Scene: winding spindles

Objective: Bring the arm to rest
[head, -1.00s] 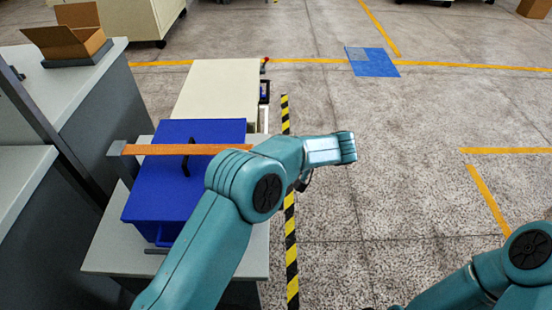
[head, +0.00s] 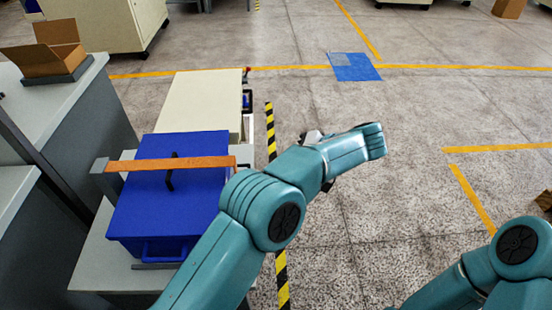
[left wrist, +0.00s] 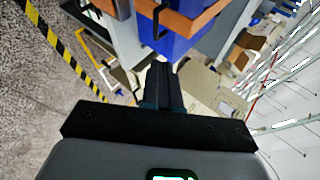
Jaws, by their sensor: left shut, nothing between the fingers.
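My left arm (head: 268,205) is teal and reaches up from the bottom of the head view, its wrist end over open floor right of the striped tape. Its gripper fingers are hidden there behind the arm. In the left wrist view my left gripper (left wrist: 163,88) is shut and empty, the dark fingers together. They appear apart from the blue box ahead of them. My right arm (head: 480,265) shows at the lower right of the head view; its gripper is outside the frame.
A blue lidded box (head: 140,215) stands on a grey bench at left, an orange bar (head: 150,165) across it. A cream-topped unit (head: 205,95) is behind it. An open cardboard box (head: 55,60) sits on the left counter. Floor right of the striped tape (head: 270,130) is mostly clear.

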